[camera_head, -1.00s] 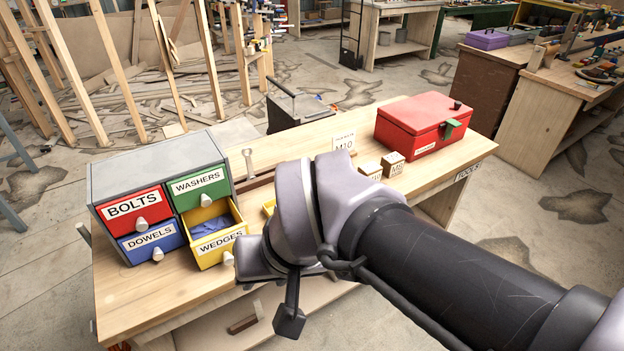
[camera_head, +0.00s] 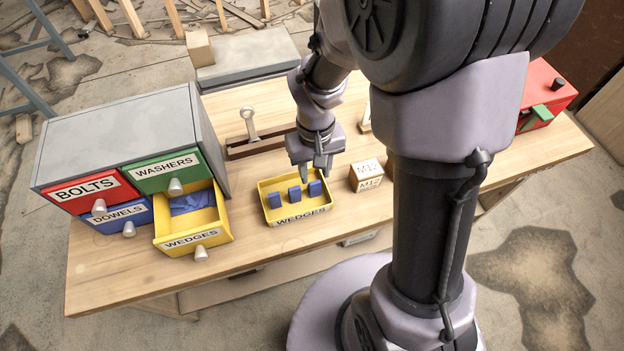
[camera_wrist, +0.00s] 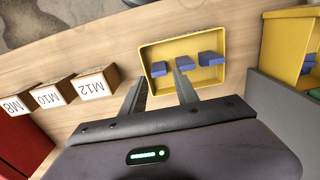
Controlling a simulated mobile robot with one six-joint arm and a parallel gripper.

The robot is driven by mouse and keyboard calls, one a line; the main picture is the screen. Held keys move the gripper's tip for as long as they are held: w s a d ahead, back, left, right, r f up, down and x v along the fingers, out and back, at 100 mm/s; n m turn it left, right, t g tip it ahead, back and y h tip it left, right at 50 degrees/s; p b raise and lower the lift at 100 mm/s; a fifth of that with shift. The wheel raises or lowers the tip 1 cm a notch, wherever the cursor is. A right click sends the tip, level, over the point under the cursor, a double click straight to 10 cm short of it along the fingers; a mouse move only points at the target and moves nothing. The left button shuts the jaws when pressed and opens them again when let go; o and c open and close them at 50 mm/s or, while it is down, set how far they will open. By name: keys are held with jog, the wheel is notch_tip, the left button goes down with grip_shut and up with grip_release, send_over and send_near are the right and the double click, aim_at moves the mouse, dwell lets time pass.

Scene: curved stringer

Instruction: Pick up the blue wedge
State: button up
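Several blue wedges are in view. Three of them, one marked here as a blue wedge (camera_head: 294,193), stand in a row in the shallow yellow tray (camera_head: 298,212) labelled WEDGES on the bench. In the wrist view the same tray (camera_wrist: 223,26) holds a row of three blue wedges, the middle wedge (camera_wrist: 185,64) in front of my fingers. More blue pieces (camera_head: 192,202) lie in the open yellow WEDGES drawer (camera_head: 193,238). My gripper (camera_head: 314,170) points down just behind the tray. Its two fingers (camera_wrist: 160,92) are apart with nothing between them.
The drawer cabinet (camera_head: 120,125) stands left of the tray. Wooden blocks, one marked M12 (camera_head: 366,175), stand right of it. A metal part on a dark wooden base (camera_head: 255,143) lies behind the tray. Bare bench lies before the tray.

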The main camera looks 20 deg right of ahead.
aim_at(315, 183)
notch_tip(315, 183, down, 6)
jog(key=b, duration=0.2)
jog(key=shift+w+d+b, duration=0.1)
jog(key=shift+d+b, duration=0.05)
jog(key=shift+b, duration=0.2)
jog(key=shift+r, duration=0.15)
grip_shut()
jog(key=shift+r, duration=0.1)
